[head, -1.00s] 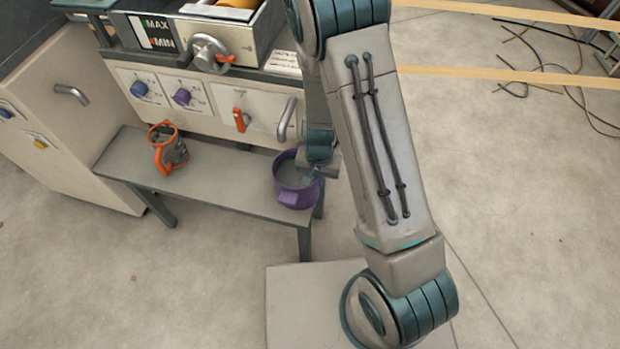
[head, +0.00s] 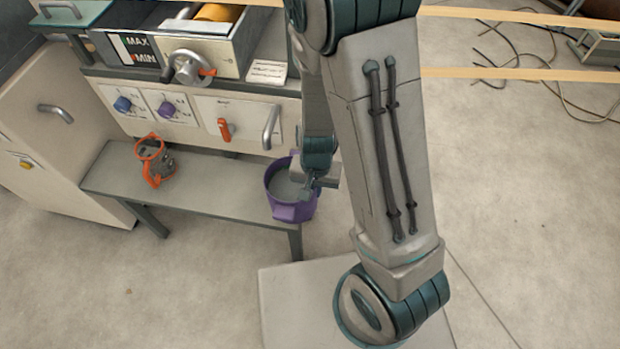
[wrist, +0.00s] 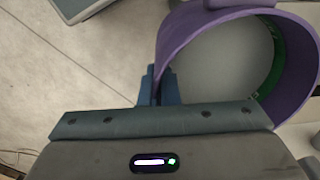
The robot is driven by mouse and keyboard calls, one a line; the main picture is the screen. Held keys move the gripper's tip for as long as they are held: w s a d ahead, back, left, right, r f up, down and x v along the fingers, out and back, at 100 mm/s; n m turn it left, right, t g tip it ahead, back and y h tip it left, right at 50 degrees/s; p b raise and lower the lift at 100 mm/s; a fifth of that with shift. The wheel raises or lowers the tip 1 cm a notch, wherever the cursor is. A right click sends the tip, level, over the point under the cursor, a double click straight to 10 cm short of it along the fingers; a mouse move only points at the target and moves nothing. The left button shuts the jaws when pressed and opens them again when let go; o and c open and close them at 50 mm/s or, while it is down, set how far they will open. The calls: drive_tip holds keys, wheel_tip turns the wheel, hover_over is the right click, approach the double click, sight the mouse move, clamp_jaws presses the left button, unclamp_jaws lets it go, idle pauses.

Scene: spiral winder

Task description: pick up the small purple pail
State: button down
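The small purple pail (head: 290,212) stands upright at the right end of the grey bench (head: 200,192), with its open top up and a grey inside. My gripper (head: 310,186) is at the right side of the pail, partly hidden by my arm. In the wrist view, the pail (wrist: 302,102) fills the upper right. My blue fingers (wrist: 158,90) are close together there, one on each side of the pail's left wall, and look shut on it. The finger tips are partly hidden by the gripper body, so contact is hard to see.
Behind the bench is a machine with knobs, an orange lever (head: 224,129) and a metal handle (head: 270,127) close above the pail. Open floor lies in front and at right.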

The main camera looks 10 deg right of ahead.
drive_tip(key=shift+s+d+r+p, duration=0.1)
drive_tip(key=shift+r+p, duration=0.25)
drive_tip(key=shift+p, duration=0.6)
drive_tip(key=s+p, duration=0.1)
drive_tip(key=p, duration=0.3)
drive_tip(key=s+r+p, duration=0.1)
drive_tip(key=p, duration=0.4)
drive_tip(key=s+d+r+p, duration=0.1)
drive_tip(key=s+p, duration=0.1)
drive_tip(key=p, duration=0.3)
drive_tip(key=shift+r, duration=0.1)
drive_tip(key=shift+p, duration=0.5)
